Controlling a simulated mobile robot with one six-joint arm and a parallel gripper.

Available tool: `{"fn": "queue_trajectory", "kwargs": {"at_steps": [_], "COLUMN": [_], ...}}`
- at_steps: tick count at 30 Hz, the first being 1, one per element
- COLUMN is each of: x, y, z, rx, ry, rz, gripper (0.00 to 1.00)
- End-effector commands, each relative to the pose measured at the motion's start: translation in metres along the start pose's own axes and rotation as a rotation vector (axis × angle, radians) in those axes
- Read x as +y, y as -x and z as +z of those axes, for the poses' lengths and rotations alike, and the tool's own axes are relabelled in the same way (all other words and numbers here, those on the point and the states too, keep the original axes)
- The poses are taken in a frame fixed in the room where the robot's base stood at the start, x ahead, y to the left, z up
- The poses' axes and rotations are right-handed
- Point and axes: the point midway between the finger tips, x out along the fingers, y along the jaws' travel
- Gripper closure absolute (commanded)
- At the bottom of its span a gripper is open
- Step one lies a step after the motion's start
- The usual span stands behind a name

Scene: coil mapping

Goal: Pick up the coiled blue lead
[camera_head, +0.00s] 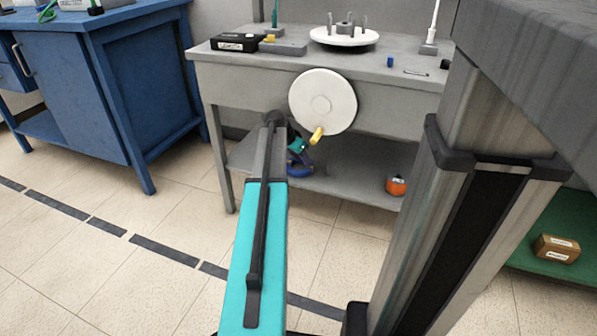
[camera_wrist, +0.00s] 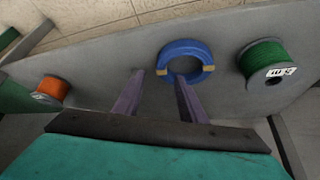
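The coiled blue lead (camera_wrist: 187,46) is a ring with yellowish bands on its two sides. It lies on a grey shelf (camera_wrist: 112,60), near the middle of the wrist view. My gripper (camera_wrist: 160,75) is open, its two fingers apart. The left fingertip shows just left of the coil, and the right fingertip overlaps the coil's open centre, so the left side of the ring appears between them. I cannot tell whether they touch it. In the head view the blue coil (camera_head: 302,168) shows partly, under the grey bench; my arm covers the area beside it.
A green spool (camera_wrist: 266,58) lies right of the coil in the wrist view, and an orange spool (camera_wrist: 52,87) lies farther left. The orange spool (camera_head: 396,185) also shows on the lower shelf in the head view. The bench top (camera_head: 285,60) is above this shelf.

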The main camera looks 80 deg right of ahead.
Motion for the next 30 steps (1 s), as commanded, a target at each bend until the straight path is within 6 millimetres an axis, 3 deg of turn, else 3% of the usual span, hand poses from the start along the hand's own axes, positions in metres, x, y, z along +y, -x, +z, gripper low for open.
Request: {"fn": "queue_trajectory", "kwargs": {"at_steps": [1,6,20,30], "x": [-0.001,0.0,0.0,-0.003], "y": [-0.01,-0.022,-0.025,-0.049], "z": [0.001,0.0,0.0,0.003], "rx": [-0.001,0.0,0.0,0.0], "ry": [0.0,0.0,0.0,0.0], "rz": [0.001,0.0,0.0,0.0], "gripper": [0.62,0.62,0.62,0.62]}}
